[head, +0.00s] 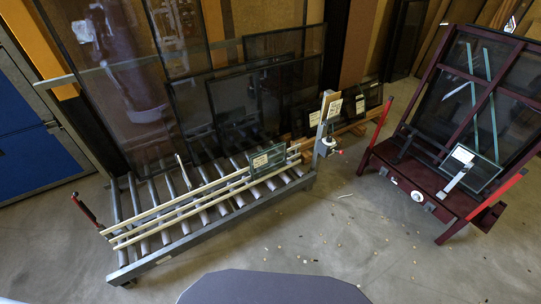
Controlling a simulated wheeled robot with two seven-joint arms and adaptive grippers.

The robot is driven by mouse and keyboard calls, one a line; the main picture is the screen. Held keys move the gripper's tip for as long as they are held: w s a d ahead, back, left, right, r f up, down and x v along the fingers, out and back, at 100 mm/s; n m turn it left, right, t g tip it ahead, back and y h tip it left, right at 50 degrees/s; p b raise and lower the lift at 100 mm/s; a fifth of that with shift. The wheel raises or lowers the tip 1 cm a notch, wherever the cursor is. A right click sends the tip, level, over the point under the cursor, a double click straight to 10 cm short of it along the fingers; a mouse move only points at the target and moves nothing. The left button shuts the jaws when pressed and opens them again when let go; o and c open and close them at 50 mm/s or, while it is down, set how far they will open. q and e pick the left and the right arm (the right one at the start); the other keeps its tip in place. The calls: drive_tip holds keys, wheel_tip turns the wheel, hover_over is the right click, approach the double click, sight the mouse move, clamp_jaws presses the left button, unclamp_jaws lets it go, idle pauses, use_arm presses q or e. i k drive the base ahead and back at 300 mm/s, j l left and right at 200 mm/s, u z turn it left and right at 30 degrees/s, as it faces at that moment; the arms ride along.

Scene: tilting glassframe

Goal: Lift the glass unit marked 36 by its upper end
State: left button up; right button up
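Neither of my grippers shows in the head view. A small glass unit (277,162) with a pale label stands at the front right of the roller rack (172,249). Taller dark-edged glass panes (228,98) lean upright behind it on the rollers. Another small pane (484,176) with a white label rests low on the dark red tilting frame (431,183) at the right. The label writing is too small to read, so I cannot tell which unit is marked 36.
Pale rails (190,207) run along the rack's front. A grey post (322,133) with a label (334,110) stands at its right end. Small bits of debris lie on the open concrete floor (340,235) between rack and frame. A blue cabinet (30,145) stands at left.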

sight(263, 163)
drive_tip(key=i+z, duration=0.15)
drive_tip(key=i, duration=0.4)
drive_tip(key=i+j+z, duration=0.1)
drive_tip(key=i, duration=0.45)
drive_tip(key=i+j+z, duration=0.15)
drive_tip(key=i, duration=0.4)
drive_tip(key=j, duration=0.1)
